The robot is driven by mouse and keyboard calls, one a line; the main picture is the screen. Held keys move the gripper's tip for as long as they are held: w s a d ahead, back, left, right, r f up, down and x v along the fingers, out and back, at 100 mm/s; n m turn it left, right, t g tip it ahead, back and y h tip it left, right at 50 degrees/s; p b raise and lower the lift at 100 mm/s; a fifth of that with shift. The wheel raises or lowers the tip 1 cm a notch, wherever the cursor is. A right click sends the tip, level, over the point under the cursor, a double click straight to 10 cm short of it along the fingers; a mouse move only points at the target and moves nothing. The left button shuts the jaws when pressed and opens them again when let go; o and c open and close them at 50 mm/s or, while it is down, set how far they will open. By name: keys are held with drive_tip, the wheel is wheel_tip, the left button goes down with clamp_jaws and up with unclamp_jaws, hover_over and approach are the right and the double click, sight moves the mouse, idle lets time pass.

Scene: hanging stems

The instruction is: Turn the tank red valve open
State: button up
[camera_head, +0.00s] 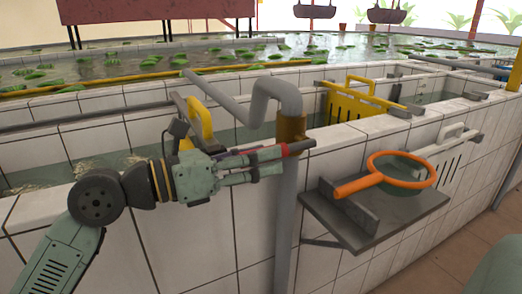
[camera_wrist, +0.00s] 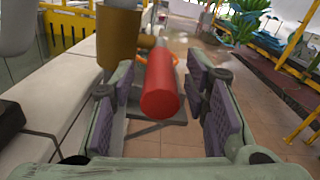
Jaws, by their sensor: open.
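The red valve handle (camera_wrist: 160,88) points toward the wrist camera, between the two open fingers of my gripper (camera_wrist: 162,105). It joins a brass-coloured valve body (camera_wrist: 118,35) on the grey pipe. In the head view my gripper (camera_head: 268,163) reaches right, its fingertips at the red handle (camera_head: 298,146) just below the brass body (camera_head: 291,131). In the wrist view a gap shows between the handle and the right finger; the left finger is close beside it, and I cannot tell if they touch.
A grey shelf (camera_head: 345,229) below right of the valve holds an orange-rimmed net (camera_head: 356,184). A grey pipe (camera_head: 284,240) runs down the tiled tank wall (camera_head: 240,249). A yellow slotted panel (camera_head: 352,104) stands behind. Floor is open at the lower right.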

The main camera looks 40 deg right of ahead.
drive_tip(key=shift+s+d, duration=0.1)
drive_tip(key=shift+d, duration=0.3)
drive_tip(key=shift+c, duration=0.2)
clamp_jaws()
idle(0.5)
